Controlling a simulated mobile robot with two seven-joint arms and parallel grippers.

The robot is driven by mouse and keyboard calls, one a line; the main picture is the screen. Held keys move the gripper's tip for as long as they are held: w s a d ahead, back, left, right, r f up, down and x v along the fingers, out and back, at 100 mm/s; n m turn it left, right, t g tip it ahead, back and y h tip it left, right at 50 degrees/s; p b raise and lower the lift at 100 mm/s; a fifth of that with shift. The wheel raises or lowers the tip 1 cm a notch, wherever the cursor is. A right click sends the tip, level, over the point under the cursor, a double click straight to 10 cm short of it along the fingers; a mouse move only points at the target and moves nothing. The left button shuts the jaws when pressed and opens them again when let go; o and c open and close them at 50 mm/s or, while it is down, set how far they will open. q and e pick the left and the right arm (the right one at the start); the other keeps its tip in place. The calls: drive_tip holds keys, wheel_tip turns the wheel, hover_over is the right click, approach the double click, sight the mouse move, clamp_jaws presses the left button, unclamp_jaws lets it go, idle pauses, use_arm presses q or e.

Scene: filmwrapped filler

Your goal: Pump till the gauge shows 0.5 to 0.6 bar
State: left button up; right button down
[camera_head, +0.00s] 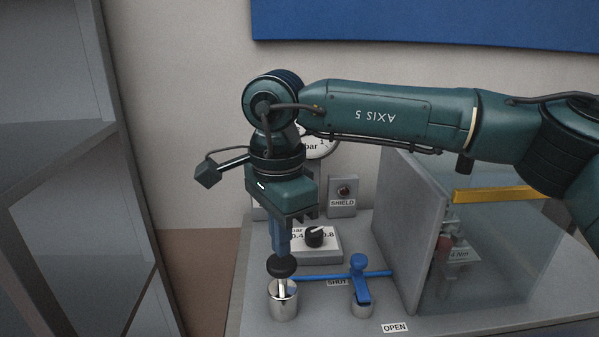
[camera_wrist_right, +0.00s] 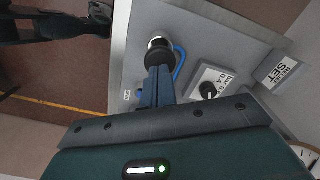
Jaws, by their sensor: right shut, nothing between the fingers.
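The pump has a round black knob (camera_head: 281,267) on a short rod above a silver cylinder (camera_head: 282,303). My right gripper (camera_head: 282,252) points straight down with its blue fingers shut and empty, their tips at the top of the knob; I cannot tell whether they touch it. In the right wrist view the shut fingers (camera_wrist_right: 156,88) line up with the black knob (camera_wrist_right: 158,56). The round white gauge (camera_head: 322,147) is mostly hidden behind my right arm; "bar" and a "1" show, but its needle cannot be read.
A blue valve handle (camera_head: 360,282) stands right of the pump, near SHUT and OPEN labels. A black dial (camera_head: 314,236) sits behind, marked 0.4 and 0.8. Grey shelving (camera_head: 60,150) is at left.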

sight(281, 261)
idle(0.4)
wheel_tip(281, 261, down, 5)
drive_tip(key=b, duration=0.3)
drive_tip(key=shift+r, duration=0.2)
drive_tip(key=shift+r+p, duration=1.55)
drive_tip(key=shift+r, duration=0.75)
drive_tip(key=shift+f, duration=0.1)
idle(1.4)
idle(0.4)
